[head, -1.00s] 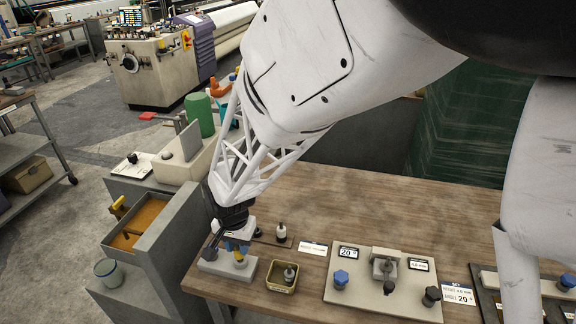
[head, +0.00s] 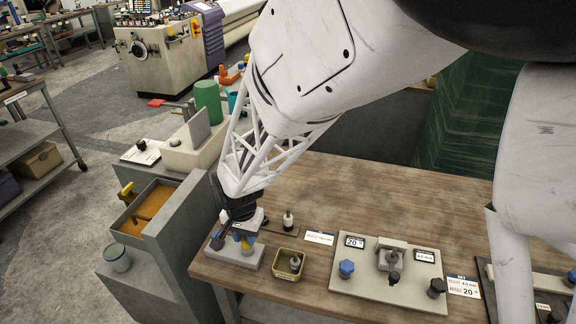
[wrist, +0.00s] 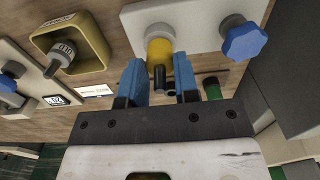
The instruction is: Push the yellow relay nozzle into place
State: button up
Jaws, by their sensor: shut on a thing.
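The yellow relay nozzle (wrist: 159,50) sits between the blue fingers of my gripper (wrist: 160,82) in the wrist view. Its far end meets a pale round collar on the light grey block (wrist: 190,20); how deep it sits I cannot tell. A dark stub and small dark tubes show at its near end. In the head view my gripper (head: 241,234) is low over the grey block (head: 228,256) at the bench's left corner, with the yellow nozzle (head: 247,243) partly hidden by the fingers. A blue knob (wrist: 245,40) stands on the block beside the nozzle.
A yellow tray (head: 277,272) with a small fitting lies right of the block. A dark-and-white fitting (head: 288,222) stands behind it. A fixture plate with knobs (head: 420,295) lies farther right. A grey cabinet with an open orange-lined drawer (head: 155,212) stands left.

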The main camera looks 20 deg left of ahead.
jog(key=shift+f, duration=0.1)
jog(key=o, duration=1)
jog(key=shift+r, duration=3.9)
